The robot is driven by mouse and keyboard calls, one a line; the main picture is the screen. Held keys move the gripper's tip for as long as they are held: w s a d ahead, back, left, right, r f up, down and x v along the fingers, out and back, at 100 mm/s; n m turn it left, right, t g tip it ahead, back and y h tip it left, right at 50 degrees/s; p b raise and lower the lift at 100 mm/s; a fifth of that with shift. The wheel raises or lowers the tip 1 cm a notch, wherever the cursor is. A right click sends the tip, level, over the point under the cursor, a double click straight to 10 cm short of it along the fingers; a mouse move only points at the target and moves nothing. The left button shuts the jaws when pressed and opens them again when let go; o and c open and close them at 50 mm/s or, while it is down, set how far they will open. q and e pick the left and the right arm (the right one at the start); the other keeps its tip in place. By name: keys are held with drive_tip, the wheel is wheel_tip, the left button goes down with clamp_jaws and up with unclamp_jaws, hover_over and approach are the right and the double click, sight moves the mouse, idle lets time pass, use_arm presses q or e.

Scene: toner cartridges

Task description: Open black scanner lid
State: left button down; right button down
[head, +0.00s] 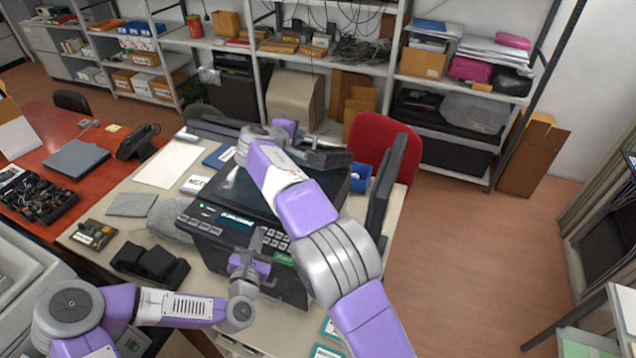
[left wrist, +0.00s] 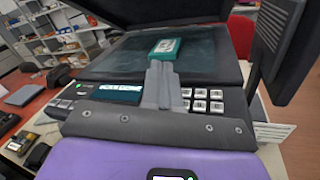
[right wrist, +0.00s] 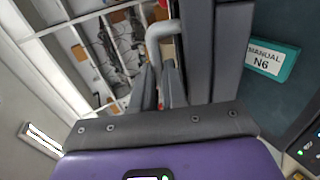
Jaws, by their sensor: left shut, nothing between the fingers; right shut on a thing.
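The black scanner (head: 205,232) stands on the pale desk, with its dark glass (head: 240,190) uncovered. Its black lid (head: 325,158) is raised at the back; the left wrist view shows the lid (left wrist: 155,10) above the glass. In the right wrist view, the lid (right wrist: 233,60) stands beside my right gripper (right wrist: 166,72), whose fingers are shut on the grey bent handle (right wrist: 158,35). My right arm hides part of the scanner in the head view.
A teal manual labelled N6 (right wrist: 268,60) lies on the glass and also shows in the left wrist view (left wrist: 166,47). A monitor (head: 388,185) stands at the scanner's right. A red chair (head: 388,140) is behind. Black cartridges (head: 150,265) lie left of the scanner.

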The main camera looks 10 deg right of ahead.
use_arm(q)
drive_tip(key=s+d+r+n+h, duration=0.1)
drive_tip(key=s+d+r+h, duration=0.45)
drive_tip(key=d+r, duration=0.35)
drive_tip(key=d+x, duration=0.1)
drive_tip(key=x, duration=1.2)
drive_tip(key=shift+s+r+g, duration=0.3)
drive_tip(key=shift+g, duration=0.1)
use_arm(e)
drive_tip(key=shift+d, duration=0.1)
